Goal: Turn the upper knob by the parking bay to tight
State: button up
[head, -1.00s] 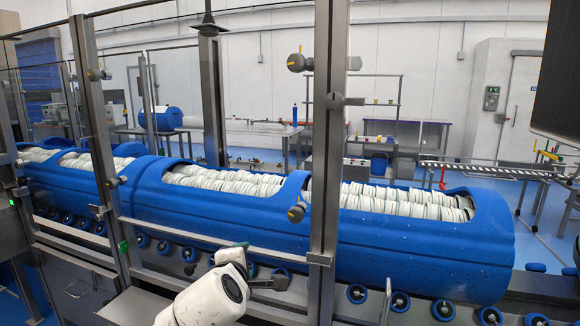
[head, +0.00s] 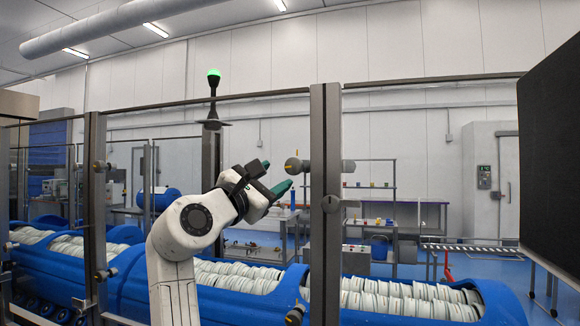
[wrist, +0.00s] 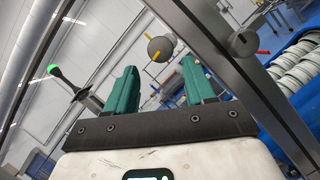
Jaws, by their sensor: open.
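The upper knob (head: 293,166) is a grey ball with a yellow mark, on the left side of the grey post (head: 325,240). In the wrist view the knob (wrist: 160,49) shows beyond and between my fingertips, with yellow pointers on it. My gripper (head: 278,175) is raised just left of the knob, its green fingers open and angled up to the right. In the wrist view my gripper (wrist: 159,66) has nothing between its fingers. I cannot tell the exact gap to the knob. A lower knob (head: 295,315) shows on the same post near the bottom edge.
Blue tubs (head: 400,306) filled with white discs run behind the glass. A dark panel (head: 550,180) stands at the right. A green-lit lamp (head: 213,75) is behind.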

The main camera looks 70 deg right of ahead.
aim_at(293, 166)
jog(key=p+x, duration=0.1)
jog(key=x, duration=0.6)
jog(key=shift+d+r, duration=0.1)
jog(key=shift+d, duration=0.15)
jog(key=c, duration=0.8)
